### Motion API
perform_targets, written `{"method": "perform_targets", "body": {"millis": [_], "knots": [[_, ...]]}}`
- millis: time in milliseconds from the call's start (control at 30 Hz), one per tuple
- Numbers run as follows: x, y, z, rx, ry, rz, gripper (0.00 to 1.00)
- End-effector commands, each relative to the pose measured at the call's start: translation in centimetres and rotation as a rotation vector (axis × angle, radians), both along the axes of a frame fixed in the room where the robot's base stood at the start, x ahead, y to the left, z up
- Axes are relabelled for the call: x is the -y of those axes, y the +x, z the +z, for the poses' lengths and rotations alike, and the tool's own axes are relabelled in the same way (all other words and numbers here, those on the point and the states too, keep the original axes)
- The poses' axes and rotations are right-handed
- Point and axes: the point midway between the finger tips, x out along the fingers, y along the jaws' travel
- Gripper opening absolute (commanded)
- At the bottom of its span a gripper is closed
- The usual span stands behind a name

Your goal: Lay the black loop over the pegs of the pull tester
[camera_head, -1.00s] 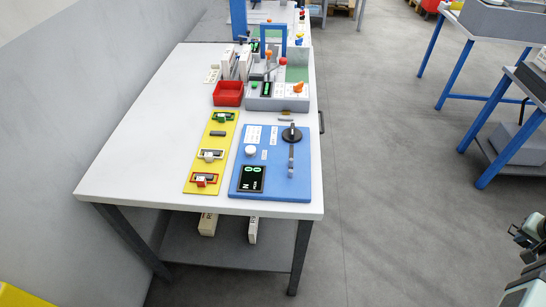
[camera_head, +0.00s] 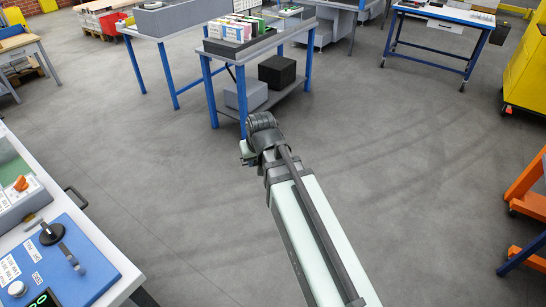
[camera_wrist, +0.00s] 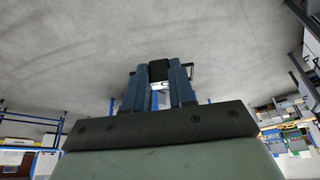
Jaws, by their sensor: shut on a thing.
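My gripper (camera_wrist: 160,78) shows in the wrist view, its two blue-grey fingers closed on a small black thing (camera_wrist: 158,69) at their tips. It may be the black loop, but its loop shape cannot be made out. The pull tester (camera_head: 98,262) is the blue board at the lower left of the head view, cut off by the frame edge. It has a black knob (camera_head: 52,234), a metal slide with a small peg (camera_head: 74,262), a white button and a dark green-lit display.
The white table (camera_head: 118,258) runs along the left edge, with a grey device (camera_head: 22,205) behind the tester. A blue-legged table (camera_head: 250,45) with boxes stands beyond my arm. Orange and yellow furniture (camera_head: 525,75) is at the right. The grey floor between is open.

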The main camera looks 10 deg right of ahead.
Motion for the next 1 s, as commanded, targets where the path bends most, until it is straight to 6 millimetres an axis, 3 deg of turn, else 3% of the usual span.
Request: {"method": "perform_targets", "body": {"millis": [100, 567, 1000], "knots": [[-3.8, -0.5, 0.5, 0.001, 0.000, 0.061, 0.00], [-17.3, -3.4, 2.5, 0.001, 0.000, 0.280, 0.00], [-30.1, -8.5, 5.0, 0.001, 0.000, 0.485, 0.00]]}}
